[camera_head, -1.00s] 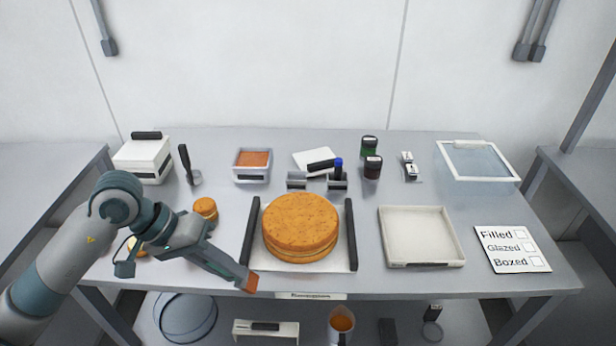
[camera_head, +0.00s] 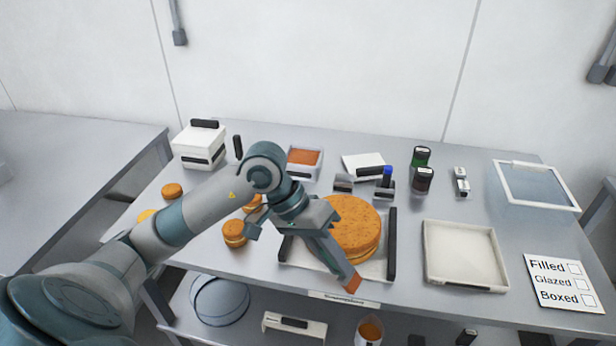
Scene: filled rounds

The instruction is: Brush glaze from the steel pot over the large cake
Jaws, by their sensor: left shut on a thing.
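The large round cake (camera_head: 360,225) is orange-brown and layered, on a pale board (camera_head: 376,268) with dark side bars. My left gripper (camera_head: 330,248) is shut on what looks like a brush (camera_head: 353,284) with an orange tip. It covers the cake's front left part in the picture. The tip shows in front of the cake, across the board's front edge; its height and any contact are unclear. A round pot (camera_head: 369,331) with orange contents, seemingly the steel pot, stands on the lower shelf, partly cut off by the picture's edge. My right gripper is not in view.
Small round cakes (camera_head: 235,234) stand left of the board, some partly behind my arm. A square tub (camera_head: 304,161) with orange filling and dark jars (camera_head: 422,179) are at the back. An empty pale tray (camera_head: 463,283) and a checklist card (camera_head: 564,284) lie right.

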